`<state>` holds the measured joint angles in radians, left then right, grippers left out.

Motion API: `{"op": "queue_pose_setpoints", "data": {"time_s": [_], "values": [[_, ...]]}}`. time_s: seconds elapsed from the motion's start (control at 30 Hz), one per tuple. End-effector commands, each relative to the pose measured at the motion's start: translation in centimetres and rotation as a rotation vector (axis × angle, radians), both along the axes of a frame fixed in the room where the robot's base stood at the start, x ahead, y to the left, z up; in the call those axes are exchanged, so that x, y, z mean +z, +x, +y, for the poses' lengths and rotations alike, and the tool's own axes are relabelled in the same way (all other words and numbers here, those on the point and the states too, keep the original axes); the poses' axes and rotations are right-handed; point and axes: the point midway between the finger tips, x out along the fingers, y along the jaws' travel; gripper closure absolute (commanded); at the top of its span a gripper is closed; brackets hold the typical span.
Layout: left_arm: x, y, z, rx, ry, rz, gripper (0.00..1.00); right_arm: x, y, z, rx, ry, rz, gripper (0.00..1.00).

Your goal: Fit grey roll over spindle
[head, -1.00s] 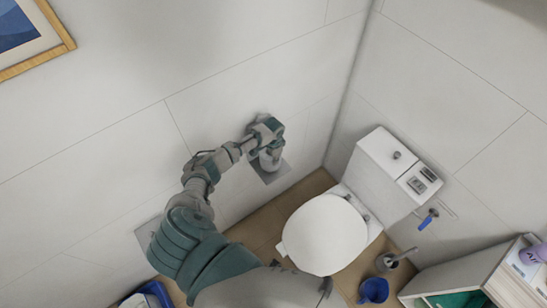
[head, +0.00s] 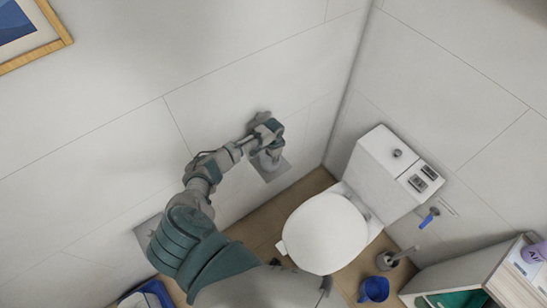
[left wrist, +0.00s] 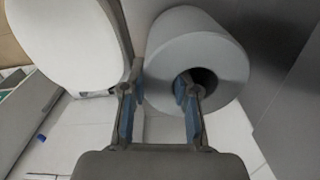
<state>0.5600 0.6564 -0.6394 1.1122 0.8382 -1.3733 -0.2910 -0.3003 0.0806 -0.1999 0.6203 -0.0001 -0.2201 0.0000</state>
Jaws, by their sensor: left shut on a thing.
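The grey roll (left wrist: 205,40) fills the upper middle of the left wrist view, its round end and dark hole facing the camera. My left gripper (left wrist: 160,78) is shut on the roll's wall, with one finger in the hole and the other outside. In the head view my left gripper (head: 268,138) is close to the wall, and the roll (head: 268,162) shows only partly beneath it. A grey plate (head: 280,172) on the wall lies behind the roll. I cannot make out the spindle, so I cannot tell whether the roll is around it.
A white toilet (head: 325,232) stands to the right of the plate. Beyond it are a blue cup (head: 374,289), a toilet brush (head: 390,260) and a shelf cart (head: 500,275). A framed picture (head: 30,35) hangs at upper left. The wall above my gripper is bare.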

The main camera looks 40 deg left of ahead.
Motion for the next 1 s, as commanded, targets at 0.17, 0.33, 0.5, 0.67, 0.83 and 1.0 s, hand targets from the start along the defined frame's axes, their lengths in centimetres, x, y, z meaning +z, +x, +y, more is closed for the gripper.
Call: {"op": "queue_pose_setpoints", "data": {"time_s": [0.17, 0.33, 0.5, 0.67, 0.83, 1.0], "values": [[-0.4, 0.0, 0.0, 0.000, 0.000, 0.000, 1.00, -0.2, 0.0, 0.0, 0.000, 0.000, 0.000, 0.60], [-0.7, 0.0, 0.0, 0.000, 0.000, 0.000, 1.00, -0.4, 0.0, 0.0, 0.000, 0.000, 0.000, 0.60], [-0.7, 0.0, 0.0, 0.000, 0.000, 0.000, 0.42, -0.4, 0.0, 0.0, 0.000, 0.000, 0.000, 0.60], [-0.7, 0.0, 0.0, 0.000, 0.000, 0.000, 0.42, -0.4, 0.0, 0.0, 0.000, 0.000, 0.000, 0.60], [-0.5, 0.0, 0.0, 0.000, 0.000, 0.000, 0.42, -0.4, 0.0, -0.1, 0.001, 0.000, -0.001, 0.60], [1.9, 0.1, 0.1, -0.001, 0.001, -0.003, 0.42, -0.4, 0.0, 0.0, 0.000, 0.000, -0.001, 0.60]]}}
